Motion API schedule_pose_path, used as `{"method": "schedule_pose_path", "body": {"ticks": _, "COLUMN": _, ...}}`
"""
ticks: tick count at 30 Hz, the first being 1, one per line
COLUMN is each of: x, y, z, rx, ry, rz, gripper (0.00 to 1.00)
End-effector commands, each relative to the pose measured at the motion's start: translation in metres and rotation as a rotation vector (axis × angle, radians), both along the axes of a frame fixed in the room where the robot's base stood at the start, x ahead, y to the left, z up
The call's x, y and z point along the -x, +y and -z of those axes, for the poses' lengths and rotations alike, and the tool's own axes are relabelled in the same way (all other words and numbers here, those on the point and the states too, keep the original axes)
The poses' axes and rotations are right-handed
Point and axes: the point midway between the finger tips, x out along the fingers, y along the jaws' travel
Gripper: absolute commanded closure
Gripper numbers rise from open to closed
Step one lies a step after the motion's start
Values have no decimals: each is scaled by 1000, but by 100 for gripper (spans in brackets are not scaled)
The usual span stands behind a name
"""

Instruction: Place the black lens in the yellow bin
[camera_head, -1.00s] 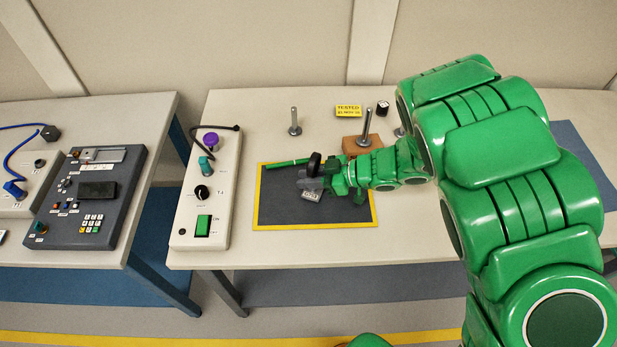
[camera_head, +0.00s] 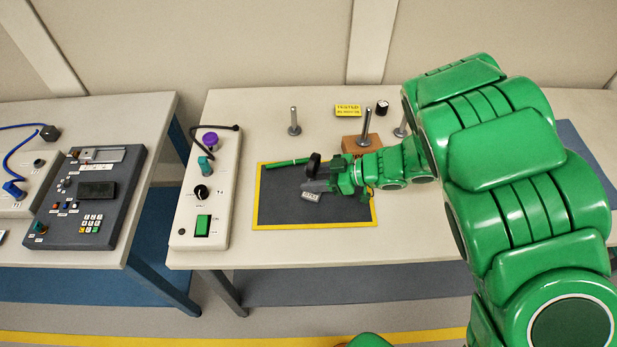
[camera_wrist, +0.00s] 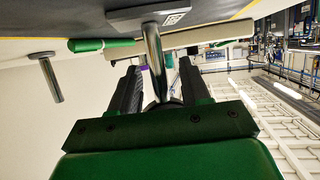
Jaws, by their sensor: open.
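A dark round lens (camera_head: 313,162) stands upright on a grey base with a white label (camera_head: 311,196), on the dark mat with a yellow border (camera_head: 275,208). My gripper (camera_head: 328,181) is just right of it, low over the mat, with its jaws open. In the wrist view, a metal post (camera_wrist: 154,55) rises from the labelled base and shows between the two dark fingers of my gripper (camera_wrist: 155,85). Whether the fingers touch it I cannot tell. The lens is not clear in that view.
A green pen-like rod (camera_head: 288,162) lies at the mat's back edge. A white control box (camera_head: 207,190) stands left of the mat.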

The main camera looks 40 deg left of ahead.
Motion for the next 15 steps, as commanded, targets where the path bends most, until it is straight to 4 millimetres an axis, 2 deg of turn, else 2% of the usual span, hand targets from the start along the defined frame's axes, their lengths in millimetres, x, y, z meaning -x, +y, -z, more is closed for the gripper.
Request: {"method": "schedule_pose_path", "body": {"ticks": 15, "x": -35, "y": -51, "z": -25, "rx": 1, "ry": -4, "rz": 3, "gripper": 53}}
